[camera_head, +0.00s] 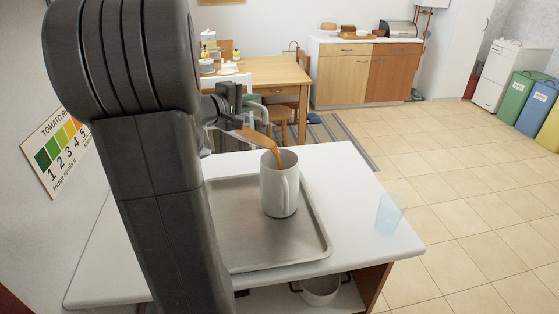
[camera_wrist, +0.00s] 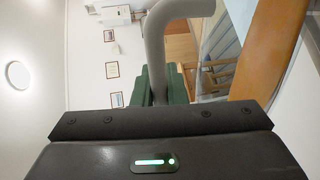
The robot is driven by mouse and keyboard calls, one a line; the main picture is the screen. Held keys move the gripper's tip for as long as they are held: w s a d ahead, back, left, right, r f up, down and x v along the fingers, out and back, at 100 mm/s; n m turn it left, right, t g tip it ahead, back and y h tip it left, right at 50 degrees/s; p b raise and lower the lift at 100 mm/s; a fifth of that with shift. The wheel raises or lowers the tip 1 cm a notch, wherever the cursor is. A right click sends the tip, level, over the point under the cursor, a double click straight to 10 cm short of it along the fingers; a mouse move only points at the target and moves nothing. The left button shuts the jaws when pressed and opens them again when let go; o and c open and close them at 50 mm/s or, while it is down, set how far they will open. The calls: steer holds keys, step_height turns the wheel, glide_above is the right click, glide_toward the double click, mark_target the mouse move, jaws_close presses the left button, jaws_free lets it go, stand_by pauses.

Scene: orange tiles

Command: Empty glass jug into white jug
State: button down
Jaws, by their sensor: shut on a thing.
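The glass jug (camera_head: 236,131) is tipped over beside and above the white jug (camera_head: 277,190), its mouth toward it. Orange-brown liquid lies along the glass jug's lower side and runs in a stream into the white jug's opening. The white jug stands upright on a metal tray (camera_head: 240,250), its handle toward the front right. My gripper (camera_head: 238,98) is shut on the glass jug's handle. In the wrist view the grey curved handle (camera_wrist: 158,45) runs down between my green fingers (camera_wrist: 160,88), and orange liquid shows at the right. My arm hides part of the tray.
A translucent blue cup (camera_head: 390,213) stands near the white table's (camera_head: 350,180) right edge. A pot (camera_head: 320,289) sits on the shelf below. Behind are a wooden table (camera_head: 270,74) with chairs and a cabinet (camera_head: 366,72). Tiled floor on the right is open.

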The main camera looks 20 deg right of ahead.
steer(key=shift+s+d+r+m+b, duration=0.45)
steer(key=shift+s+r+m+b, duration=0.3)
steer(key=shift+b, duration=1.55)
steer(key=shift+s+d+m+b, duration=0.15)
steer(key=shift+s+m+b, duration=0.15)
steer(key=shift+b, duration=0.25)
steer(key=b, duration=0.1)
steer(key=s+m+b, duration=0.1)
steer(key=shift+d+t+b, duration=0.25)
steer(key=shift+t+b, duration=0.1)
steer(key=shift+t, duration=0.05)
steer(key=shift+r+p, duration=0.45)
steer(key=shift+p, duration=0.2)
steer(key=w+n+p, duration=0.1)
steer(key=p, duration=0.2)
steer(key=w+a+n+p, duration=0.1)
steer(key=p, duration=0.1)
steer(key=shift+w+a+f+g+p, duration=0.15)
steer(key=shift+f+g+p, duration=0.15)
steer(key=shift+f+p, duration=0.1)
steer(key=shift+w+a+f+n+p, duration=0.1)
steer(key=shift+w+f+n+p, duration=0.15)
steer(key=shift+f+p, duration=0.1)
steer(key=shift+f, duration=0.25)
steer(key=shift+p, duration=0.3)
